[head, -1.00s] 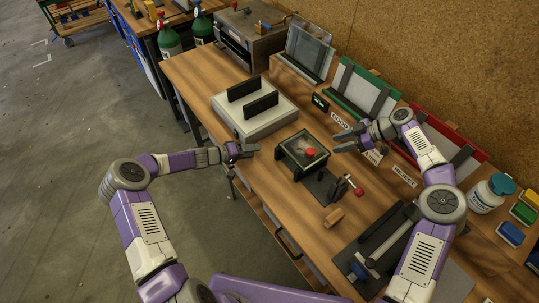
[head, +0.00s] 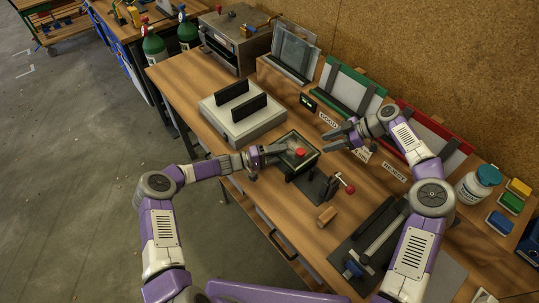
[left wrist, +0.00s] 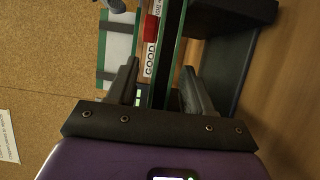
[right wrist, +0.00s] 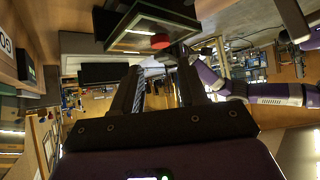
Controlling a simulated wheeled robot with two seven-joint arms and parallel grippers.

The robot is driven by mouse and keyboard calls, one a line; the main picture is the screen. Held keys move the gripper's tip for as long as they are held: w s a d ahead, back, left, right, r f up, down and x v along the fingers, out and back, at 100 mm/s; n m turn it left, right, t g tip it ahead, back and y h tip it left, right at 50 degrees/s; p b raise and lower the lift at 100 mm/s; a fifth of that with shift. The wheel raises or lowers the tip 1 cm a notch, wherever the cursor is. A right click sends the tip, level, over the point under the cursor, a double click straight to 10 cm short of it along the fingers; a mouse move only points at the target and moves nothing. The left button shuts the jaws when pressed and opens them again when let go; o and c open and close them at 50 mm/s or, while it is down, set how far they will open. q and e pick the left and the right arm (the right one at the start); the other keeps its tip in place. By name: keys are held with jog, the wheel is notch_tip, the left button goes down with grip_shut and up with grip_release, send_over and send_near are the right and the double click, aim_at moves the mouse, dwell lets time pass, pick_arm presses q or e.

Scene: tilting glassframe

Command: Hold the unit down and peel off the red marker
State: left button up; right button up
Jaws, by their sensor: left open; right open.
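The unit (head: 307,161), a dark frame with a glass face and green edges, sits tilted on a black stand mid-bench. The red marker (head: 300,152) is on its upper face; it also shows in the left wrist view (left wrist: 152,29) and the right wrist view (right wrist: 160,41). My left gripper (head: 268,160) is open at the unit's left side. In the left wrist view its fingers (left wrist: 160,85) are either side of the unit's edge; contact cannot be told. My right gripper (head: 330,140) is open and empty, to the right of the unit, apart from the marker.
A pale box with two black bars (head: 243,113) stands left of the unit. A red-knobbed lever (head: 346,184) and a wooden block (head: 326,216) are in front. Green (head: 352,84) and red (head: 435,127) racks line the back. A white bottle (head: 478,186) stands at right.

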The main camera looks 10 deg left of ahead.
pick_arm(q)
jog(key=shift+w+d, duration=0.1)
jog(key=shift+d, duration=0.15)
grip_shut()
